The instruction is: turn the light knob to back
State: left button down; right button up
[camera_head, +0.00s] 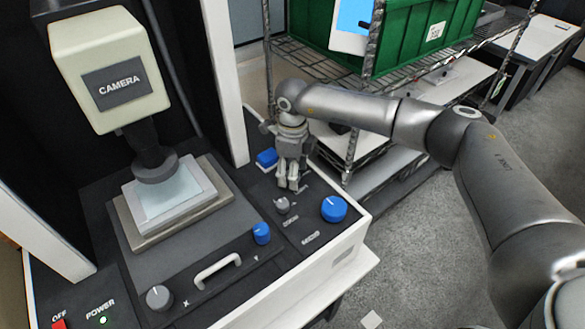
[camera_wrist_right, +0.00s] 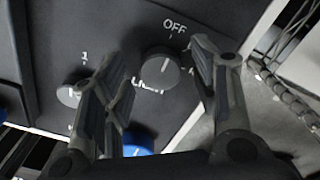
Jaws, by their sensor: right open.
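The light knob (camera_wrist_right: 159,71) is a round dark grey knob with a pale pointer line in the right wrist view. "OFF" is printed above it and a partly covered "LIGHT" label below it. Its pointer line faces roughly up, toward the OFF side. My right gripper (camera_wrist_right: 162,58) is open, with one finger on each side of the knob; I cannot tell whether they touch it. In the head view my right gripper (camera_head: 290,185) points down over the right control panel and appears to hide the light knob. My left gripper is not in view.
A grey knob (camera_head: 282,205) and a large blue knob (camera_head: 334,208) are close to my right gripper. A blue control (camera_head: 267,157) lies behind it. The white frame post (camera_head: 226,80) stands to its left. A wire shelf with a green crate (camera_head: 410,40) is behind.

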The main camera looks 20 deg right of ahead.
jog(key=c, duration=1)
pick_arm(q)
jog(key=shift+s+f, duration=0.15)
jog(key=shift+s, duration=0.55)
pick_arm(e)
jog(key=shift+c, duration=0.2)
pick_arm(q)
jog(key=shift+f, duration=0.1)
pick_arm(e)
jog(key=m+b, duration=0.2)
jog(key=m, duration=0.2)
jog(key=shift+w+f+b, duration=0.1)
jog(key=shift+b, duration=0.25)
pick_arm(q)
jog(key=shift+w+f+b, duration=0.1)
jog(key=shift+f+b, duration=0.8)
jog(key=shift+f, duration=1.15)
pick_arm(e)
jog(key=shift+m, duration=2.4)
jog(key=o, duration=1)
